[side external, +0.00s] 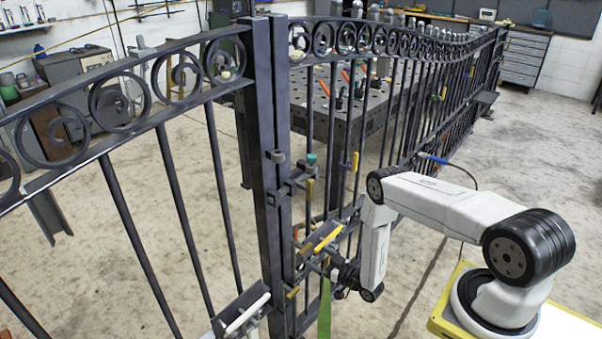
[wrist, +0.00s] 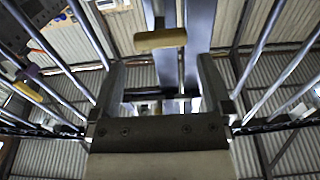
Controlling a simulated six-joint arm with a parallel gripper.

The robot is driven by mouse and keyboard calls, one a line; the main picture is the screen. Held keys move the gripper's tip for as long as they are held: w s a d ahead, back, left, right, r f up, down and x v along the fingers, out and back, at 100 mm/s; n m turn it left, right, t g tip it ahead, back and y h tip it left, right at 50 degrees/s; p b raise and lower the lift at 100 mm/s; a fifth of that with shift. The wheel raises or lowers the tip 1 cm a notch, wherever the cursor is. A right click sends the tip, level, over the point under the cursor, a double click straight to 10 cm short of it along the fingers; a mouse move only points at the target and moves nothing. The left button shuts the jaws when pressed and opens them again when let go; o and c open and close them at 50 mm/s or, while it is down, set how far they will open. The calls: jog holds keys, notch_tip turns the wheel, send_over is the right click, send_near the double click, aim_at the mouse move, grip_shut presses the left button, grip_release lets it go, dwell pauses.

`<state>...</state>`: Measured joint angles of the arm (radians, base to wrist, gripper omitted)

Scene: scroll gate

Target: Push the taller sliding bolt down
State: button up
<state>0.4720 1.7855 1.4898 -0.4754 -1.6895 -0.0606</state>
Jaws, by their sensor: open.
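The dark scroll gate (side external: 262,150) fills the middle of the side view, with two uprights meeting near its centre. By the right upright is latch hardware (side external: 290,186) with a yellow handle (side external: 310,190). A longer yellow handle (side external: 328,237) sits lower, close above my gripper (side external: 318,260). I cannot tell which part is the taller sliding bolt. In the wrist view, my gripper (wrist: 161,66) has its two fingers wide apart. A tan-yellow handle (wrist: 160,40) lies across the view just beyond the fingertips, with no clear contact. Gate bars partly hide the fingertips in the side view.
A dark work table (side external: 350,110) with several tools stands behind the gate. Vertical gate bars (side external: 178,190) flank the latch area. A green strip (side external: 325,310) is below my gripper. The concrete floor (side external: 520,150) at right is open.

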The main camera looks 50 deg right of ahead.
aim_at(308, 250)
jog(key=shift+w, duration=0.15)
jog(key=shift+w, duration=3.75)
grip_shut()
